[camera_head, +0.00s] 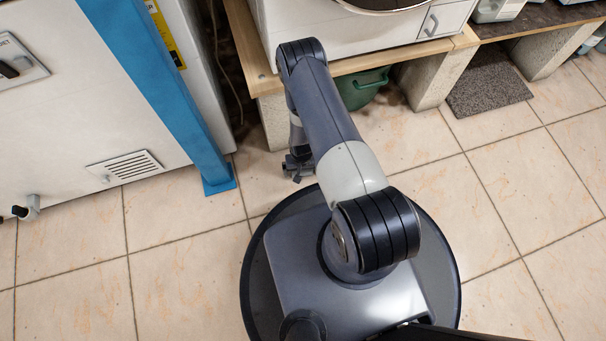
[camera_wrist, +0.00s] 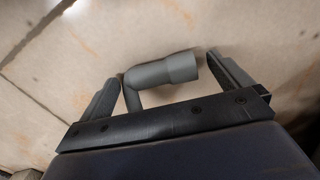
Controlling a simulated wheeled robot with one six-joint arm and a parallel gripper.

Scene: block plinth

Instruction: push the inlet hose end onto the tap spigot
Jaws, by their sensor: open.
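In the wrist view a grey elbow-shaped hose end (camera_wrist: 168,72) with a wider sleeve lies between the two fingers of my gripper (camera_wrist: 163,70). The fingers stand apart. The sleeve's right end is close to the right finger, and the narrow bent part is close to the left finger; I cannot tell whether they touch. In the head view my gripper (camera_head: 297,166) hangs low over the tiles beside the wooden bench, and the hose end cannot be made out there. I cannot identify the tap spigot for certain in either view.
A white cabinet (camera_head: 80,110) with a blue post (camera_head: 160,85) stands at left; a small grey fitting with black ends (camera_head: 30,207) sticks out low on it. A wooden-edged bench (camera_head: 385,60) on concrete blocks is behind, with a green container (camera_head: 362,90) beneath.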

